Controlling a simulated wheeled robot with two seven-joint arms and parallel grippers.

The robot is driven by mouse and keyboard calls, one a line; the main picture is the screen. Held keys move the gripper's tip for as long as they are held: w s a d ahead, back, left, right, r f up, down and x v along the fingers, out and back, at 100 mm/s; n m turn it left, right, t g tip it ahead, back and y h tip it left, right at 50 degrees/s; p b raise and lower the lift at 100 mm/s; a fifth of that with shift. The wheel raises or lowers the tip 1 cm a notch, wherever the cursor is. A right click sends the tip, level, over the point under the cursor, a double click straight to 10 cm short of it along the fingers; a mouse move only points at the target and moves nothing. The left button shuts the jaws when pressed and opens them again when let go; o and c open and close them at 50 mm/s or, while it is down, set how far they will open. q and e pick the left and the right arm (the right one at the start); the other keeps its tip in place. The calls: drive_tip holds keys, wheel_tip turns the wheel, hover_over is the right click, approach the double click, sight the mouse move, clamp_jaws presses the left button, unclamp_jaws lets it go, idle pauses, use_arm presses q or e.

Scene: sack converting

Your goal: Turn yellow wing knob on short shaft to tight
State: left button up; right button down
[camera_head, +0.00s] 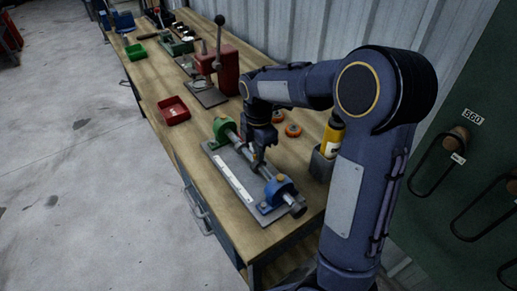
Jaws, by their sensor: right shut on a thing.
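My right gripper (258,156) reaches down from the right arm onto the middle of a shaft fixture on the workbench. It is shut, with a small yellow spot showing at its fingertips. This looks like the yellow wing knob, mostly hidden by the fingers; its angle cannot be told. The fixture has a grey baseplate (229,176), a green block (223,127) at the far end and a blue block (281,188) at the near end. A grey shaft (239,143) runs between the blocks. My left gripper is not in view.
The workbench (160,90) carries a red tray (173,111), a red lever press (222,66), orange rings (293,130) and a green tray (135,52). A yellow bottle (333,134) stands in a grey holder beside my right arm. A corrugated wall runs behind the bench.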

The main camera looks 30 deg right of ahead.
drive_tip(key=m, duration=0.4)
drive_tip(key=shift+m, duration=0.3)
drive_tip(key=m, duration=0.4)
drive_tip(key=shift+p, duration=0.35)
drive_tip(key=m, duration=0.5)
drive_tip(key=shift+m, duration=1.9)
drive_tip(key=c, duration=1.5)
unclamp_jaws()
drive_tip(key=shift+c, duration=0.2)
